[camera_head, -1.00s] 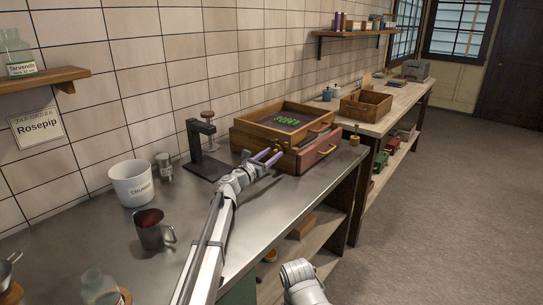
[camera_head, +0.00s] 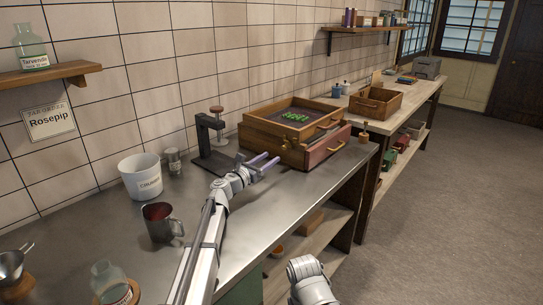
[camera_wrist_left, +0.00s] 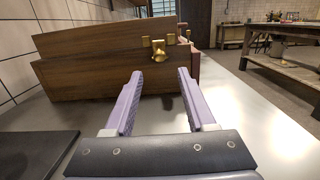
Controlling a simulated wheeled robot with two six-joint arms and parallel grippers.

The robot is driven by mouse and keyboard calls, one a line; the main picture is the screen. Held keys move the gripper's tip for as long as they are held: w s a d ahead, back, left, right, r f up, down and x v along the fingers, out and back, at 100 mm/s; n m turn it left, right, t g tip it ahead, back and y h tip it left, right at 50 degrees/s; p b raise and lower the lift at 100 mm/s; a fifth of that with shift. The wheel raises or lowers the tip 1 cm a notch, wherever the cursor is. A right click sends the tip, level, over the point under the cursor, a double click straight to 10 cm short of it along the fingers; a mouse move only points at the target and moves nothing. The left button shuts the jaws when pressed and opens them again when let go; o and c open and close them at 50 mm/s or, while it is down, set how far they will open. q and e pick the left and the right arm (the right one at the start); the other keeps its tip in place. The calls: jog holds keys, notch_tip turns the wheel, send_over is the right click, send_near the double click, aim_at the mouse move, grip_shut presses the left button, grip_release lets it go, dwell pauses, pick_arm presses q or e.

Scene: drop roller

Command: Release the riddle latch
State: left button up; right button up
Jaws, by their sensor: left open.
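The riddle (camera_head: 262,127) is a wooden tray with a dark mesh and green bits inside, on a wooden box with a reddish drawer front (camera_head: 328,147). A brass latch (camera_wrist_left: 158,46) sits on the box's near end, at the upper edge of its lower part; in the head view it is small. My left gripper (camera_head: 272,160) is open and empty just short of that end. In the left wrist view its two purple fingers (camera_wrist_left: 158,74) point at the box, with the latch centred beyond and above the tips, apart from them. My right gripper is out of view.
A black stand (camera_head: 205,145) is left of the box. A white crock (camera_head: 141,176), a metal jug (camera_head: 160,222) and a glass bottle (camera_head: 109,281) stand nearer on the steel bench. A wooden bench (camera_head: 425,108) with an open crate (camera_head: 375,103) continues beyond.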

aim_at(284, 148)
pick_arm(q)
jog(key=shift+w+d+r+g+y+p, duration=0.2)
jog(key=shift+w+d+r+p, duration=0.1)
jog(key=shift+w+p, duration=0.1)
jog(key=shift+w+d+r+g+y+p, duration=0.15)
jog(key=shift+w+d+g+p, duration=0.1)
jog(key=shift+w, duration=0.15)
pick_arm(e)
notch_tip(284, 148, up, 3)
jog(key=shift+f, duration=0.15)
pick_arm(q)
jog(key=x, duration=0.7)
jog(key=shift+w+d, duration=0.15)
jog(key=shift+w, duration=0.1)
jog(key=shift+c, duration=0.3)
grip_shut()
